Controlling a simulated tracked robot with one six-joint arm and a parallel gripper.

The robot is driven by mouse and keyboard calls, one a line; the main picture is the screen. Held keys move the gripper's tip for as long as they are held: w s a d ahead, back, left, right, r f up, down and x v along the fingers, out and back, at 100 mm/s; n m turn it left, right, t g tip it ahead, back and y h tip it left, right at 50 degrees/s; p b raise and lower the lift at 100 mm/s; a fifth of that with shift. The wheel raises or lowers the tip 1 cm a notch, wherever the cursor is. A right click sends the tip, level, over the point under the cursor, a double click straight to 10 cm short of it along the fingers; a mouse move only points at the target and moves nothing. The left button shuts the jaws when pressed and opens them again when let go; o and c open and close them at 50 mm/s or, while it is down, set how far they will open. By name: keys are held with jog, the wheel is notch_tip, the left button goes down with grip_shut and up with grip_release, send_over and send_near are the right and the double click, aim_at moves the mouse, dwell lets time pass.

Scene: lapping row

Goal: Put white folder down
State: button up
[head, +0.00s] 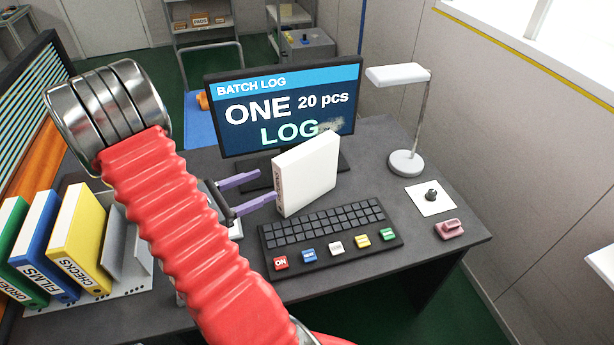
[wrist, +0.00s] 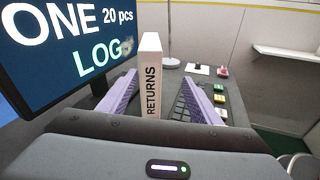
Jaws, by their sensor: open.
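The white folder (head: 308,172) stands upright on the dark desk, between the monitor and the keyboard. Its spine faces my gripper and reads RETURNS in the wrist view (wrist: 151,90). My gripper (head: 264,189) is open, its two purple fingers pointing at the spine from the left. In the wrist view the folder shows between the fingers (wrist: 162,84), with a gap on each side. I cannot tell whether the fingertips reach past the spine.
The monitor (head: 285,105) stands close behind the folder, and the keyboard (head: 325,222) with coloured keys lies in front. A lamp (head: 407,163), a white card (head: 421,203) and a pink object (head: 449,229) are at right. A rack (head: 125,285) at left holds green, blue and yellow folders beside a free slot.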

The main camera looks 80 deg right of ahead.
aim_at(302, 165)
jog(key=shift+s+d+f+n+h, duration=0.15)
jog(key=shift+d+f+n+h, duration=0.75)
jog(key=shift+d+f, duration=0.4)
jog(key=shift+x, duration=4.35)
jog(key=shift+x, duration=2.6)
grip_shut()
